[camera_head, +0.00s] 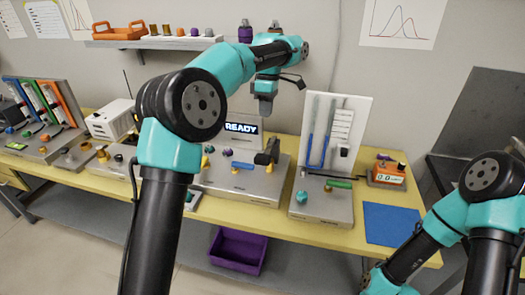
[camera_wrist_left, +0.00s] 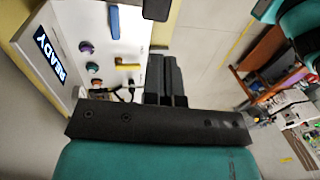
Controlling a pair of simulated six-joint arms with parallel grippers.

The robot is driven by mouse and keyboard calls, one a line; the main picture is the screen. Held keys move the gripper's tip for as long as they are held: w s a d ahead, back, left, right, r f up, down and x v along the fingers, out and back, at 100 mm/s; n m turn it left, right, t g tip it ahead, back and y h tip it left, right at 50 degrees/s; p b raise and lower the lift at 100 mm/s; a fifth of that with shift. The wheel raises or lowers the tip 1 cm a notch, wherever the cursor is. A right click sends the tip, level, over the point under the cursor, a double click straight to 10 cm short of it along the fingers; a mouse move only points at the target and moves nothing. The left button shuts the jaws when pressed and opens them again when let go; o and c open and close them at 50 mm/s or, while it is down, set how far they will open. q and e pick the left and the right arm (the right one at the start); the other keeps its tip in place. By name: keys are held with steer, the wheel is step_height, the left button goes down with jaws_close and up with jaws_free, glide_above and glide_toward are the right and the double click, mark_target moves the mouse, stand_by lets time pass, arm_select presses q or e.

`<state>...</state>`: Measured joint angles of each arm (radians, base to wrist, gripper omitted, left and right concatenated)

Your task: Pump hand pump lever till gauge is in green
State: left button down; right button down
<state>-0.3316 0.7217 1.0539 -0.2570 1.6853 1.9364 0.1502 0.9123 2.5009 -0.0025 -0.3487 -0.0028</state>
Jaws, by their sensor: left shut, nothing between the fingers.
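My left gripper (camera_head: 265,107) is shut and empty, raised above the bench near the READY display (camera_head: 242,128). In the left wrist view its dark fingers (camera_wrist_left: 166,80) are together, with the READY panel to the left. A lever with a green handle (camera_head: 338,184) lies on the grey unit with a U-tube gauge (camera_head: 320,140) on a white backboard. My left gripper is apart from it, to the left. I cannot tell for certain that this lever is the pump's, and no green gauge zone is readable. My right gripper's fingers are out of view; its arm is at lower right.
A black upright block (camera_head: 268,151) stands on the grey READY unit, below my left gripper. A blue mat (camera_head: 392,225) lies at the bench's right end. An orange meter (camera_head: 387,172) sits behind it. A purple bin (camera_head: 237,250) is below the bench.

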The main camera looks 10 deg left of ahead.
mark_target(264, 157)
arm_select(q)
steer(key=shift+f, duration=0.1)
steer(key=x, duration=1.4)
steer(key=shift+d, duration=0.1)
